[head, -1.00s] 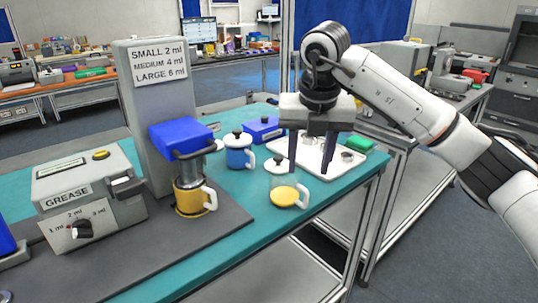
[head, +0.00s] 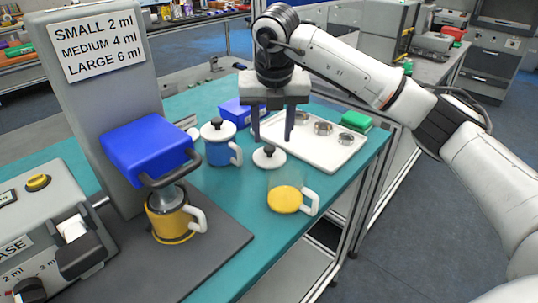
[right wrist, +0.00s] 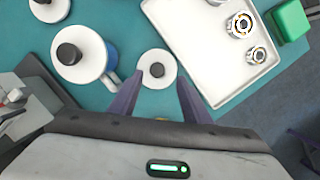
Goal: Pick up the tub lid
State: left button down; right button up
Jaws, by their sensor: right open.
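The loose tub lid (head: 269,158) is a round white disc with a dark knob. It appears to lie flat on the teal table, behind a clear tub (head: 285,198) with yellow contents and a white handle. The lid also shows in the right wrist view (right wrist: 157,70), between the fingertips in the picture. My right gripper (head: 272,138) is open and empty, pointing down above the lid; its fingers (right wrist: 158,92) appear on either side of it. Contact cannot be told. My left gripper is out of view.
A blue tub (head: 218,150) with its own white lid stands left of the loose lid. A white tray (head: 340,152) with metal parts lies close on the right, a green box (head: 356,121) beyond. A yellow mug (head: 172,218) sits under the blue-headed dispenser (head: 148,145).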

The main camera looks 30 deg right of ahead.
aim_at(270, 147)
jog(key=x, duration=0.4)
jog(key=shift+w+a+f+p, duration=0.2)
jog(key=shift+w+f+p, duration=0.05)
jog(key=shift+w+p, duration=0.05)
jog(key=c, duration=1.1)
